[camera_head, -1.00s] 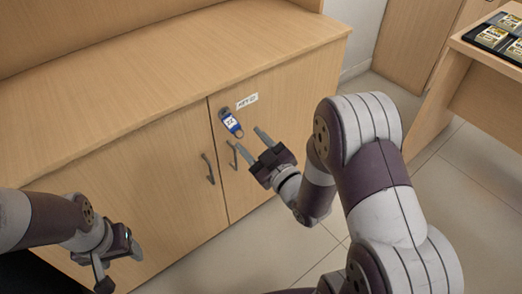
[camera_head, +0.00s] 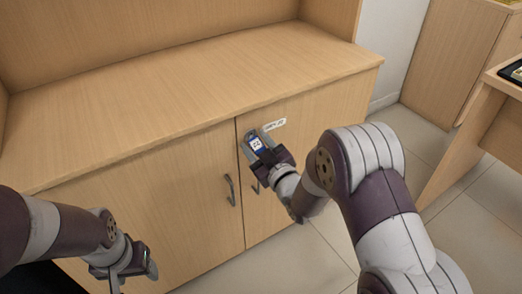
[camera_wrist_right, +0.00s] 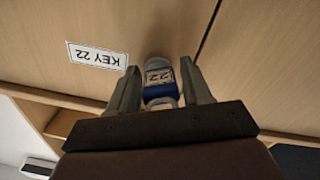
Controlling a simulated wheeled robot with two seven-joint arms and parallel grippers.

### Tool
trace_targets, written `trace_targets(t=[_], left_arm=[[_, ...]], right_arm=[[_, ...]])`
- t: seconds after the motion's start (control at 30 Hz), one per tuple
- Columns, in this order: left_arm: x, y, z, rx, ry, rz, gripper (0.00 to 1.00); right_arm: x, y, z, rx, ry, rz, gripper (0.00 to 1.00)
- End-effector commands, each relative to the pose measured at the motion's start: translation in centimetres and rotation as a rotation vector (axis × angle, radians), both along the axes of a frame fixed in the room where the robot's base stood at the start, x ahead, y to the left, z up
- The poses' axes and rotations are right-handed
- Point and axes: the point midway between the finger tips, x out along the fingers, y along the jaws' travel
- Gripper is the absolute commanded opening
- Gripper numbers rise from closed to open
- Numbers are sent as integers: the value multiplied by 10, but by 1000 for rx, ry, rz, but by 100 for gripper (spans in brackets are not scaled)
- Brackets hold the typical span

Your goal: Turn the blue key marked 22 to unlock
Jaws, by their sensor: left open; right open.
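The blue key (camera_head: 256,144) marked 22 hangs at the lock on the right cabinet door (camera_head: 292,125), near the door's upper left corner. It also shows in the right wrist view (camera_wrist_right: 159,77), where the number reads upside down. My right gripper (camera_head: 258,140) is open, with one finger on each side of the key; the wrist view (camera_wrist_right: 155,85) shows gaps on both sides. The lock behind the key is mostly hidden by the key and fingers. My left gripper (camera_head: 135,275) is open and empty, low in front of the left door.
A white label (camera_head: 274,125) reading KEY 22 is on the door, right of the key. Door handles (camera_head: 230,190) stick out below. The cabinet top (camera_head: 180,95) is bare. A desk (camera_head: 490,120) stands at the right, with clear floor between.

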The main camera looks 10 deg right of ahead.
Motion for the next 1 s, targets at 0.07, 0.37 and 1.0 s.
trace_targets(t=[0.07,0.37,1.0], left_arm=[[0,0,0,0,0,0,63],[0,0,0,0,0,0,63],[0,0,5,0,0,0,63]], right_arm=[[1,1,0,0,0,0,49],[1,0,0,0,0,0,23],[3,1,2,104,38,0,15]])
